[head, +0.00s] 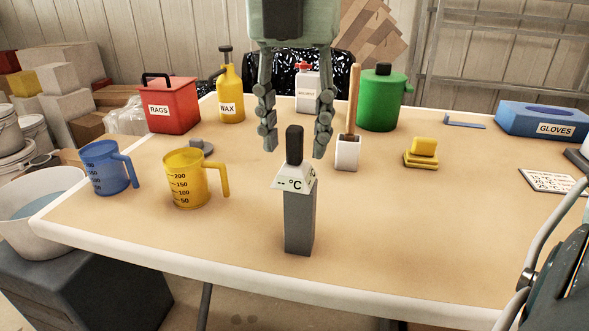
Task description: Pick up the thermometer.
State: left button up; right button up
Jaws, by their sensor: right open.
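The thermometer (295,181) stands upright near the front middle of the table. It has a black grip on top and a white sloped face reading "-- °C", above a tall grey block. My right gripper (295,146) comes down from the top with its two fingers spread. The fingertips show on either side of the black grip, with gaps to both sides. I cannot tell how far the fingers are from it in depth. My left gripper is not in view.
A brush in a white holder (347,155) stands close behind, right of the thermometer. A yellow measuring jug (186,180) and blue jug (104,170) stand left. The table (430,235) is clear at front right.

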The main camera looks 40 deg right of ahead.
jog(key=shift+f, duration=0.35)
jog(key=shift+c, duration=0.3)
grip_shut()
